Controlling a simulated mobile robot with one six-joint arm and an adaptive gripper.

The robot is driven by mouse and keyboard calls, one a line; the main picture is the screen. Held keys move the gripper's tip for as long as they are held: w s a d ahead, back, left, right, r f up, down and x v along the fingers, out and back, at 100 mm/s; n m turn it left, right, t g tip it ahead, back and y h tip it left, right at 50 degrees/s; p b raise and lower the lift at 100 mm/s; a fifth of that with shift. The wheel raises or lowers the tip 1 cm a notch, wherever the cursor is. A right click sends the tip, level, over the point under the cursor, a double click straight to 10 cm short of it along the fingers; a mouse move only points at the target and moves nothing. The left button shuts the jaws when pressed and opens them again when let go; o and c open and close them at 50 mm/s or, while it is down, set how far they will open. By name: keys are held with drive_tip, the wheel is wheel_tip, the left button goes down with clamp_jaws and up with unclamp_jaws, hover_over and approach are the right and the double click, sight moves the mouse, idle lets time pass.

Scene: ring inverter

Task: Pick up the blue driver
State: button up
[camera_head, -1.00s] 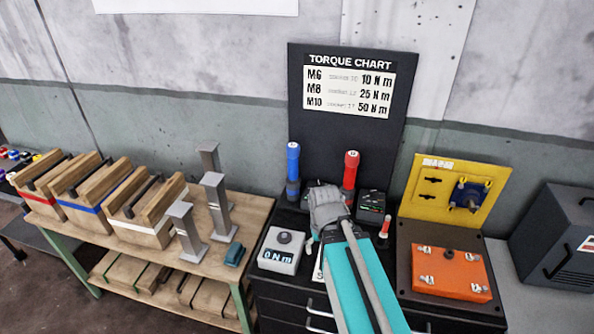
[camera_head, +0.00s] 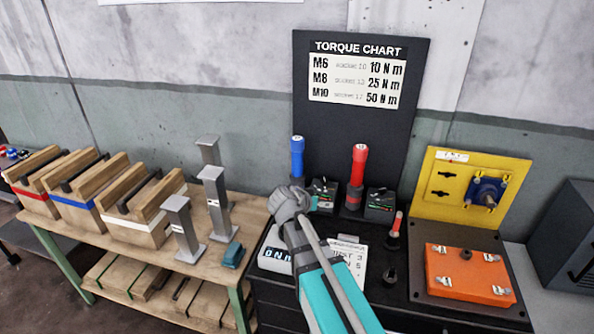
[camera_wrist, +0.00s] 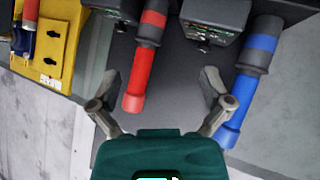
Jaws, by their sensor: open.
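The blue driver (camera_head: 297,160) stands upright on the dark cabinet top, in front of the torque chart board. Its lower part is hidden behind my arm in the head view. In the wrist view the blue driver (camera_wrist: 237,110) is at the right, just outside the right finger, with its dark collar farther up. My gripper (camera_wrist: 162,92) is open and empty. The red driver (camera_wrist: 140,75) shows between its fingers in that picture; I cannot tell the depth between them. In the head view my gripper (camera_head: 305,198) is in front of the blue driver's base.
The red driver (camera_head: 358,165) stands right of the blue one, with small dark boxes (camera_head: 381,205) beside them. A small red-topped tool (camera_head: 396,225) is farther right. A display unit (camera_head: 274,259) and a white card (camera_head: 349,258) lie in front. The torque chart board (camera_head: 375,120) rises behind.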

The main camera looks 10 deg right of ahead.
drive_tip(key=w+a+t+h+b, duration=0.2)
drive_tip(key=w+a+t+b, duration=0.2)
drive_tip(key=w, duration=0.2)
drive_tip(key=t+b, duration=0.3)
drive_tip(key=t, duration=0.1)
approach(295, 162)
drive_tip(key=v, duration=0.2)
drive_tip(key=shift+w+r+m+y, duration=0.1)
drive_tip(key=shift+w+m+y, duration=0.05)
drive_tip(key=shift+m+y, duration=0.2)
drive_tip(key=shift+w+d, duration=0.1)
drive_tip(key=x, duration=0.7)
drive_tip(key=shift+w, duration=0.1)
drive_tip(key=shift+w+d, duration=0.4)
drive_tip(key=shift+w, duration=0.05)
drive_tip(key=shift+x, duration=2.65)
drive_tip(key=shift+s+d, duration=0.15)
